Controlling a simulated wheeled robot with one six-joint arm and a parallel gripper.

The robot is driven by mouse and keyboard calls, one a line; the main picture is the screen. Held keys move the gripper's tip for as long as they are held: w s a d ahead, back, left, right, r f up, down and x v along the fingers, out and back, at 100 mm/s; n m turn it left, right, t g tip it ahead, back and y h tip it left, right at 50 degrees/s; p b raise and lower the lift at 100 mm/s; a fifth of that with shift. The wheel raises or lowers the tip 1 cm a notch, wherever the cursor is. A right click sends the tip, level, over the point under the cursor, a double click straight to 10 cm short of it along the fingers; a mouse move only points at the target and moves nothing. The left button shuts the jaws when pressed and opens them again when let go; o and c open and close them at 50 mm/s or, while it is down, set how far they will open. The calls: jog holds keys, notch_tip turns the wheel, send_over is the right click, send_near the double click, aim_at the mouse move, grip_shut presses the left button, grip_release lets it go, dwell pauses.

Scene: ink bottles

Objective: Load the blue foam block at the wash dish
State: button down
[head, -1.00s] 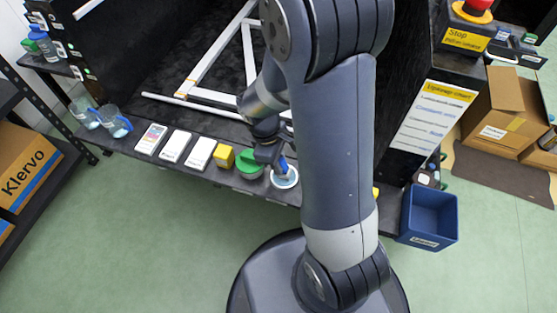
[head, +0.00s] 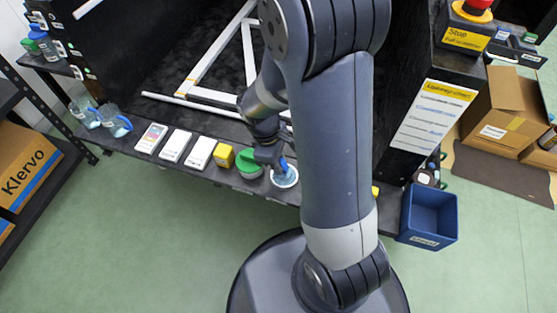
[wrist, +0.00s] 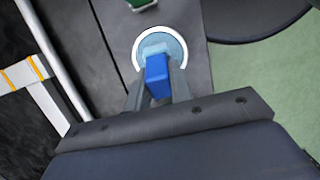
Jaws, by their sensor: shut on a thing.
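The blue foam block (wrist: 157,78) is held between the fingers of my gripper (wrist: 158,88), which is shut on it. In the wrist view the block's far end is over the round wash dish (wrist: 184,63), which has a white rim and pale blue inside. The block's lighter far end lies within the dish's outline; I cannot tell if it touches the bottom. In the head view the block (head: 283,164) stands at the dish (head: 292,181), beneath my gripper (head: 274,158), whose fingers are partly hidden.
Two clear jugs with blue handles (head: 115,122) stand at far left. A blue bin (head: 429,216) is at right.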

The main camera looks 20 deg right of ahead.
dwell(0.4)
jog(key=p+v, duration=0.2)
jog(key=d+p+v, duration=0.1)
jog(key=p+v, duration=0.1)
jog(key=s+p+v, duration=0.1)
jog(key=p+v, duration=0.1)
jog(key=v, duration=0.1)
jog(key=shift+d+r+p, duration=0.1)
jog(key=shift+r+p, duration=0.05)
jog(key=shift+p, duration=0.2)
jog(key=shift+w, duration=0.1)
dwell(0.6)
jog(key=shift+w+m, duration=0.3)
jog(key=shift+w, duration=0.05)
jog(key=w+d+r+m+g+y+p, duration=0.1)
jog(key=w+r+m, duration=0.3)
jog(key=w+m, duration=0.15)
jog(key=w+d+r+m+y, duration=0.1)
jog(key=w+r+m, duration=0.2)
jog(key=w+m, duration=0.3)
notch_tip(320, 180, up, 8)
jog(key=s+n+p, duration=0.1)
jog(key=p, duration=1.7)
jog(key=shift+s+a+r, duration=0.2)
jog(key=shift+s+a, duration=0.1)
jog(key=shift+s, duration=0.1)
